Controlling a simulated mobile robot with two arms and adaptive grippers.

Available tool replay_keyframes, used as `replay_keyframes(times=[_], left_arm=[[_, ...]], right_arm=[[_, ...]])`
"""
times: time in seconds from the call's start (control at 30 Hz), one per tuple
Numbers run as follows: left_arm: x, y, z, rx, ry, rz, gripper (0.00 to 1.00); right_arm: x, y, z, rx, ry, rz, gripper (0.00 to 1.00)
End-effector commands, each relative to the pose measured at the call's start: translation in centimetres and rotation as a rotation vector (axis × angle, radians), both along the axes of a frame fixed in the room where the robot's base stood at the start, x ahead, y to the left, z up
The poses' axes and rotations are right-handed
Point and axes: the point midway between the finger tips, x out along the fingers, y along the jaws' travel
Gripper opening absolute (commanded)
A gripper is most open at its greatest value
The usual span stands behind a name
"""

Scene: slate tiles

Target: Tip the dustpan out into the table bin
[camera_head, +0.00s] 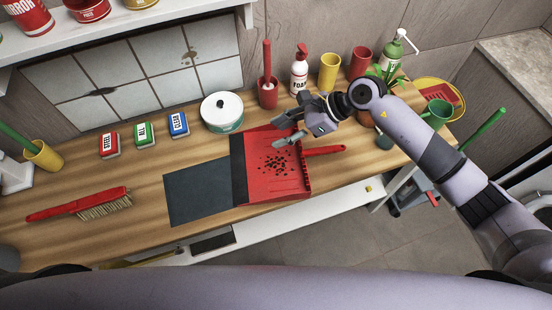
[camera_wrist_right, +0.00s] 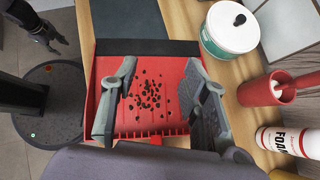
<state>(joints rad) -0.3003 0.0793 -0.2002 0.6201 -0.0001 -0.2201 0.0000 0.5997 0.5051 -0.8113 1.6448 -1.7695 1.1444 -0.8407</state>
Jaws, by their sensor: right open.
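The red dustpan (camera_head: 297,185) lies flat on the wooden table, with many dark crumbs (camera_head: 277,162) on its pan. Its dark lip rests at the edge of a dark slate mat (camera_head: 198,190), and its handle (camera_head: 325,150) points right. My right gripper (camera_head: 284,137) is open and empty above the pan. A white-and-teal lidded tub (camera_head: 222,112), possibly the table bin, stands behind the pan. My left gripper (camera_wrist_right: 48,35) shows small in the wrist view, its opening unclear.
A red holder with a brush (camera_head: 267,92), a foam bottle (camera_head: 299,72) and yellow (camera_head: 329,72) and red cups stand behind the dustpan. Sponges (camera_head: 144,134) and a red brush (camera_head: 80,203) lie left. The table's front edge is close to the pan.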

Motion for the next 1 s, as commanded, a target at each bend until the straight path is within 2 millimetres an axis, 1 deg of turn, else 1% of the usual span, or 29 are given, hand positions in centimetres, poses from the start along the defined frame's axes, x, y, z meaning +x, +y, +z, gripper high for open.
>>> replay_keyframes(times=[0.03,0.1,0.2,0.3,0.4,0.5,0.57,0.87,1.0], left_arm=[[0.0,0.0,0.1,0.0,0.0,0.0,0.38],[0.0,0.0,0.2,0.0,0.0,0.0,0.38],[0.0,0.0,0.2,0.001,0.0,0.0,0.38],[0.0,0.0,0.2,0.001,0.0,0.0,0.38],[0.0,0.1,0.3,0.001,0.0,0.0,0.38],[0.0,0.1,0.3,0.001,0.0,0.0,0.38],[0.0,0.1,0.3,0.001,0.0,0.0,0.38],[0.0,0.1,0.3,0.001,0.0,0.0,0.38],[0.0,0.1,0.1,0.001,0.0,0.0,0.38]], right_arm=[[0.7,-2.2,-0.9,-0.114,-0.026,0.042,0.42],[1.2,-5.2,-2.1,-0.255,-0.046,0.093,0.42],[1.9,-9.0,-3.0,-0.421,-0.057,0.145,0.42],[2.4,-12.0,-3.3,-0.543,-0.057,0.179,0.42],[2.7,-14.0,-3.3,-0.619,-0.052,0.196,0.42],[2.9,-14.9,-3.3,-0.658,-0.049,0.206,0.42],[2.9,-15.2,-3.3,-0.668,-0.048,0.208,0.42],[2.9,-15.2,-3.3,-0.667,-0.047,0.209,0.42],[2.8,-15.1,-3.6,-0.666,-0.046,0.208,0.42]])
